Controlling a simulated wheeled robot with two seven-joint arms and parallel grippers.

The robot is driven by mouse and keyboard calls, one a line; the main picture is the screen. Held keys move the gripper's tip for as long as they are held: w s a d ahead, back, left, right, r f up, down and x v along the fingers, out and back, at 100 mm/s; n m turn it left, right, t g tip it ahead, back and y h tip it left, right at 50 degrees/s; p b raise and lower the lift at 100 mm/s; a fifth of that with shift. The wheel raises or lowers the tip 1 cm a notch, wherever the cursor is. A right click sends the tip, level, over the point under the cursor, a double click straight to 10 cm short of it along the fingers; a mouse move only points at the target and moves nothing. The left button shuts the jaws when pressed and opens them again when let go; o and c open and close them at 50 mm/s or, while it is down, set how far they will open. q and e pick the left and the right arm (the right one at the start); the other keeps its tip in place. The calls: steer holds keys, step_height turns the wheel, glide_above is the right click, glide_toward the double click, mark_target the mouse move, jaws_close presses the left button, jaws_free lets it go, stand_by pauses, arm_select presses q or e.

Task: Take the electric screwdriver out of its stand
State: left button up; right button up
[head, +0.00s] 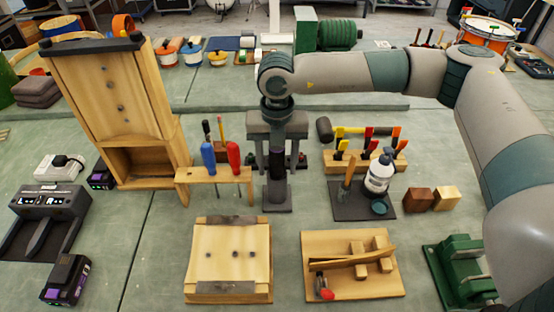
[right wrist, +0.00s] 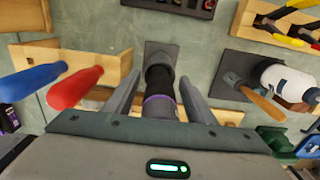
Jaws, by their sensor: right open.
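The electric screwdriver (right wrist: 160,80) is a dark upright cylinder with a purple ring, standing in its stand (head: 277,207), a dark grey base on the bench. My right gripper (head: 277,163) points down over it from above. In the right wrist view the open fingers (right wrist: 160,92) lie on either side of the screwdriver, with a visible gap on each side. The screwdriver's upper end is hidden behind the gripper body. My left gripper is in neither view.
A wooden rack with blue and red screwdrivers (head: 234,164) stands close on the left. A mat with a white bottle (head: 379,174) and a brush is on the right. Wooden boards (head: 229,255) lie in front. A tall wooden stand (head: 113,90) rises at back left.

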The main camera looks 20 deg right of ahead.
stand_by(0.4)
jaws_close()
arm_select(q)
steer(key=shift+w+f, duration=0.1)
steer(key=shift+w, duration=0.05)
arm_select(e)
steer(key=shift+r, duration=0.2)
